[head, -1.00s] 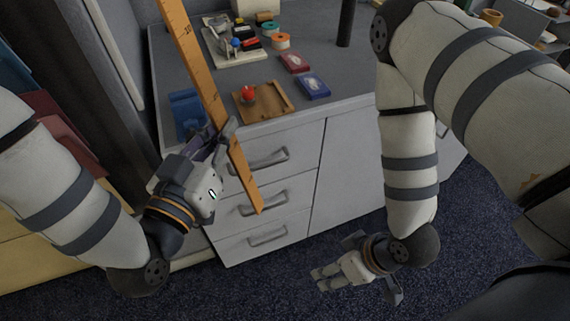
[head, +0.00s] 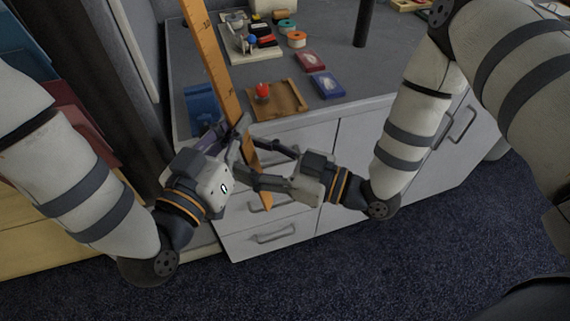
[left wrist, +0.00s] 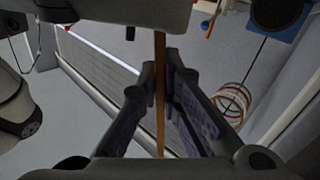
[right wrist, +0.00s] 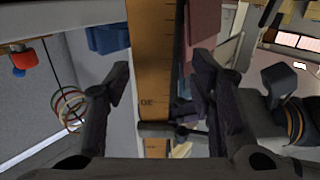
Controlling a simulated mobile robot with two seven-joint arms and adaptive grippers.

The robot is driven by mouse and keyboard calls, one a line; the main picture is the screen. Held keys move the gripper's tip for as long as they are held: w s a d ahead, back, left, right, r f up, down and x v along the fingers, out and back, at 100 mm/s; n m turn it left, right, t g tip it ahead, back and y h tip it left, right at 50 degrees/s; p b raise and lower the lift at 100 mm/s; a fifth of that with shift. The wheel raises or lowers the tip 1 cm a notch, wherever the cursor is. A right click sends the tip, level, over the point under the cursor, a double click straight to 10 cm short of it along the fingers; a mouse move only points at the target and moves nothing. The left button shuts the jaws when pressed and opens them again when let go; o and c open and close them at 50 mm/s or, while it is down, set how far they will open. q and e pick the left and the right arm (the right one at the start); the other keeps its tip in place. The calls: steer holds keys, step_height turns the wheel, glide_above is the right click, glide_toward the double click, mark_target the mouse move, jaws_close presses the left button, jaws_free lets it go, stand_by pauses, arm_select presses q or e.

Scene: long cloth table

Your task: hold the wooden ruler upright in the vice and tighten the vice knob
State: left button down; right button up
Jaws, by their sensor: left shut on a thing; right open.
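The long wooden ruler (head: 208,60) slants up past the table's front edge, and its lower end hangs in front of the drawers. My left gripper (head: 236,132) is shut on its lower part; the left wrist view shows the ruler (left wrist: 160,110) edge-on between the fingers. My right gripper (head: 258,163) is open, with its fingers near the ruler below the left gripper. In the right wrist view the ruler (right wrist: 152,75) stands between the spread fingers. A blue block (head: 199,110) at the table's front left may be the vice; I cannot make out its knob.
A wooden tray (head: 284,108) with a red ball-topped piece (head: 262,91) lies near the front edge. Red (head: 309,61) and blue (head: 327,86) card boxes lie beside it. A white board (head: 265,53) with small items is behind. A dark post (head: 364,22) stands to the right.

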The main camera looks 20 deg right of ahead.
steer(key=shift+x, duration=0.9)
jaws_close()
arm_select(q)
steer(key=c, duration=1.7)
jaws_free()
